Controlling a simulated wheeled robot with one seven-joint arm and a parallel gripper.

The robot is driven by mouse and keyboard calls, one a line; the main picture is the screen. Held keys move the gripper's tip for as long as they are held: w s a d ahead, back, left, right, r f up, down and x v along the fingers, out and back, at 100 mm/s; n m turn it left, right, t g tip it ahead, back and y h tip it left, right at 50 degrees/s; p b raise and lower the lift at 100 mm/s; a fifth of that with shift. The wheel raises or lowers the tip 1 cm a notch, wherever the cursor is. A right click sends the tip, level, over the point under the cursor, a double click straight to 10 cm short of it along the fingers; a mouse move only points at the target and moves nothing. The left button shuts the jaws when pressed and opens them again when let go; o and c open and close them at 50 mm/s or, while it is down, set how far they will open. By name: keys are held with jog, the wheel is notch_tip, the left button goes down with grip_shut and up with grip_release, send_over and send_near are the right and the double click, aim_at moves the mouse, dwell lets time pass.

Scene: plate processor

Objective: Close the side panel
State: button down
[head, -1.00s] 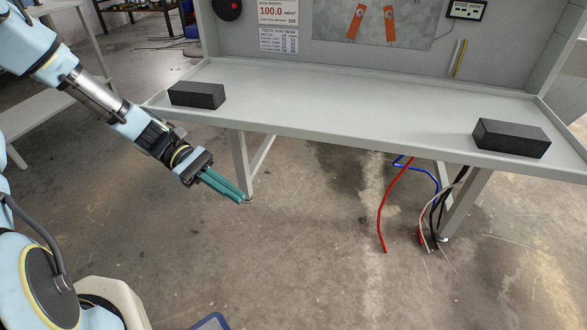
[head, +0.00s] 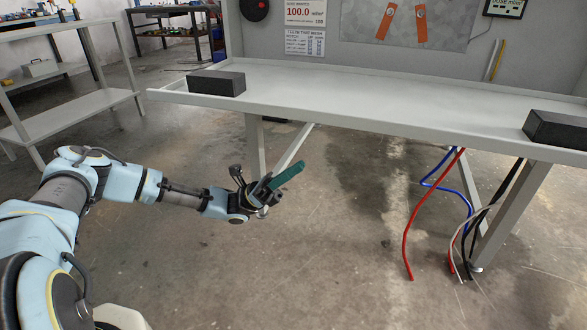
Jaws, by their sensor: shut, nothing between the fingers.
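I see no plate processor and no side panel in the head view. My gripper (head: 298,165) has green fingers, held together with nothing between them. It hangs over the floor in front of the workbench, left of the picture's middle. Its fingers point up and to the right. In the picture they overlap the floor near the bench's left legs, and I see no contact with anything.
A grey workbench (head: 340,100) spans the upper right, with a black block (head: 216,83) at its left end and another black block (head: 556,129) at its right. Red (head: 408,235), blue and other cables hang below it. A grey shelf unit (head: 70,95) stands at left. The front floor is clear.

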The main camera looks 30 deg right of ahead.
jog(key=s+d+r, duration=0.3)
jog(key=s+r, duration=0.1)
jog(key=r, duration=0.5)
jog(key=shift+r, duration=0.15)
